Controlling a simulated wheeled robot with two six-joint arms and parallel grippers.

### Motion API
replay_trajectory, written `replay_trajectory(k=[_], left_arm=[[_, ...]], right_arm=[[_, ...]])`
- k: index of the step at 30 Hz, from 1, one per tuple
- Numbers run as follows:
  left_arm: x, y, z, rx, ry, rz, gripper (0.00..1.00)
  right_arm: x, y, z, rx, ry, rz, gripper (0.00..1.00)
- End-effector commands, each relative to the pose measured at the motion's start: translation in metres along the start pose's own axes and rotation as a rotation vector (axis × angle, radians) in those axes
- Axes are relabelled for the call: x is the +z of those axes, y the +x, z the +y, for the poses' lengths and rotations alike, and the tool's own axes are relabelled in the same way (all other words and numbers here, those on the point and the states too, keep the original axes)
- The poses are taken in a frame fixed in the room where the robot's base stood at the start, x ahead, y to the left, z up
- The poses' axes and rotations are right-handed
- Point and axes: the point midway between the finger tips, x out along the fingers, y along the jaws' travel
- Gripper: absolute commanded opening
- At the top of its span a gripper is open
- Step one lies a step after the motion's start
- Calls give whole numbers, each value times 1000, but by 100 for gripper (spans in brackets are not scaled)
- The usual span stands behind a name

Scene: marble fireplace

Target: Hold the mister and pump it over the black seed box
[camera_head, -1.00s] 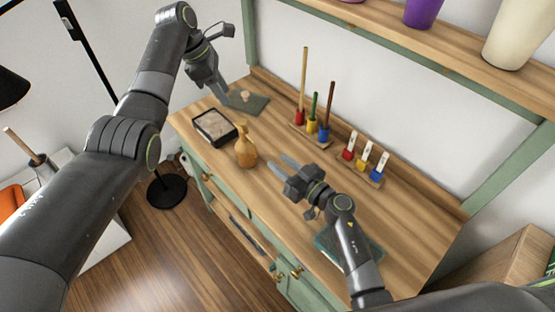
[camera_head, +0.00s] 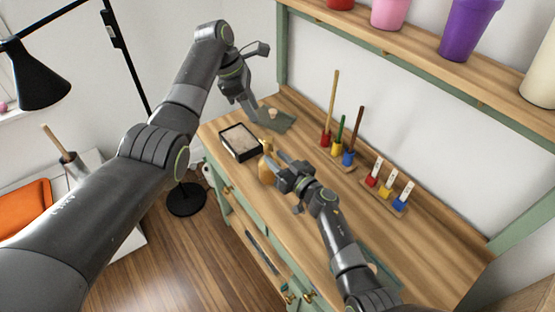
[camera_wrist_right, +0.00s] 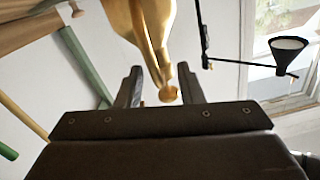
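The black seed box (camera_head: 254,154), filled with pale soil, sits just left of the mister. My left gripper (camera_head: 249,112) is above the worktop behind the box; its finger gap is unclear.
A dark mat (camera_head: 285,122) with a small pale item lies behind the box. Colored pots with upright sticks (camera_head: 341,145) and a rack of labelled pots (camera_head: 387,191) stand along the wall. A shelf (camera_head: 420,50) with vases runs above. A lamp (camera_head: 38,78) is at left.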

Motion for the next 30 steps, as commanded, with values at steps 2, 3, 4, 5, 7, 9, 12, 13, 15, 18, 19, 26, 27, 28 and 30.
replay_trajectory(k=[2, 3, 4, 5, 7, 9, 12, 13, 15, 18, 19, 26, 27, 28, 30], left_arm=[[0, 0, 0, 0, 0, 0, 36], [0, 0, 0, 0, 0, 0, 36], [0, 0, 0, 0, 0, 0, 36], [0, 0, 0, 0, 0, 0, 36], [0, 0, 0, 0, 0, 0, 36], [0, 0, 0, 0, 0, 0, 36], [0, 0, 0, 0, 0, 0, 36], [0, 0, 0, 0, 0, 0, 36], [0, 0, 0, 0, 0, 0, 36], [0, 0, 0, 0, 0, 0, 36], [0, 0, 0, 0, 0, 0, 36], [0, 0, 0, 0, 0, 0, 13], [0, 0, 0, 0, 0, 0, 8], [0, 0, 0, 0, 0, 0, 4], [0, 0, 0, 0, 0, 0, 0]], right_arm=[[0, 1, 0, 0, 1, 0, 34], [0, 1, 0, 0, 0, 0, 34], [0, 1, 0, 0, 0, 0, 34], [0, 1, 0, 0, 0, 0, 34], [0, 1, 0, 0, 0, 0, 34], [0, 0, 0, 0, 0, 0, 26], [0, 0, 0, 0, 0, 0, 13], [0, 0, 0, 0, 0, 0, 9], [0, 0, 0, 0, 0, 0, 0], [0, 0, 0, 0, 0, 0, 0], [0, 0, 0, 0, 0, 0, 0], [0, 0, 0, 0, 1, 0, 0], [0, 0, 0, 0, 1, 0, 0], [0, 0, 0, 0, 1, 0, 0], [0, 0, 0, 0, 1, 0, 0]])
